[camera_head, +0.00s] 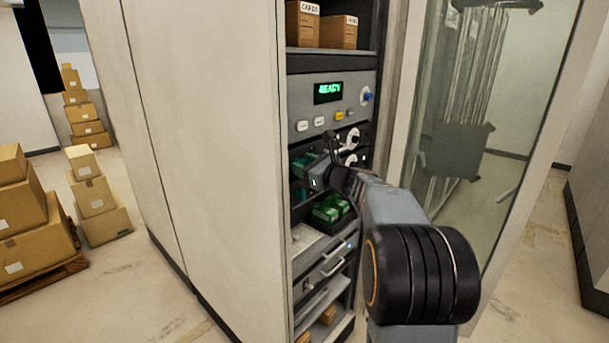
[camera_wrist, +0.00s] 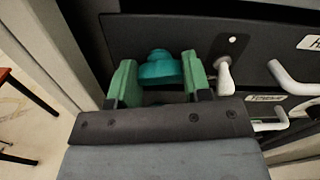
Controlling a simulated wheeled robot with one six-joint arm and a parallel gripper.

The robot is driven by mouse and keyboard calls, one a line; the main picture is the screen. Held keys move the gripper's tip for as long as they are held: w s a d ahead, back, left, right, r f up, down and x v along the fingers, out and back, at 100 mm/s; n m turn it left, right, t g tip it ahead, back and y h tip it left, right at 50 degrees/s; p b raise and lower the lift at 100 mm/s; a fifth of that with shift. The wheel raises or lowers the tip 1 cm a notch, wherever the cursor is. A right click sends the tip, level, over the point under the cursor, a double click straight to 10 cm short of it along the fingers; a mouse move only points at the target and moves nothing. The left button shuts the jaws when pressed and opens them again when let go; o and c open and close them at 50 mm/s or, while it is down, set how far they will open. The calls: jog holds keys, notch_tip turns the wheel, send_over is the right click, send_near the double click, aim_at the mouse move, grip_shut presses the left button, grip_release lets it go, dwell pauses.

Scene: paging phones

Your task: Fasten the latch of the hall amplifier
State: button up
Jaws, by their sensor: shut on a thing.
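In the wrist view, my gripper (camera_wrist: 160,80) has its green fingers on either side of a teal knob (camera_wrist: 158,68) on a dark panel, and it is shut on this knob. A white latch lever (camera_wrist: 225,76) hangs down just right of the right finger, below a small pale dot on the panel. In the head view, my gripper (camera_head: 312,176) reaches into the open rack at the dark panels, with the fingertips partly hidden by my wrist. I cannot read which panel is the hall amplifier.
Above are a control panel (camera_head: 332,95) with a green "READY" display and two cardboard boxes (camera_head: 320,28). White handles (camera_head: 349,138) are right of my gripper. Green units (camera_head: 331,209) sit below, over a drawer (camera_head: 325,268). A glass door (camera_head: 470,110) stands open at the right.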

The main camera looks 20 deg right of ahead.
jog(key=n+b, duration=0.3)
jog(key=b, duration=0.2)
jog(key=shift+f+n, duration=0.35)
jog(key=shift+n, duration=0.05)
jog(key=n+b, duration=0.4)
jog(key=b, duration=0.1)
jog(key=shift+n+b, duration=0.3)
jog(key=n+b, duration=0.4)
jog(key=shift+r, duration=0.15)
jog(key=shift+r+n+b, duration=0.15)
jog(key=shift+n+b, duration=0.8)
jog(key=shift+n, duration=0.55)
jog(key=o, duration=0.9)
jog(key=shift+s, duration=0.1)
jog(key=b+v, duration=0.2)
jog(key=v, duration=1.1)
jog(key=shift+s+d+b, duration=0.25)
jog(key=shift+s+b, duration=0.05)
jog(key=shift+b, duration=0.1)
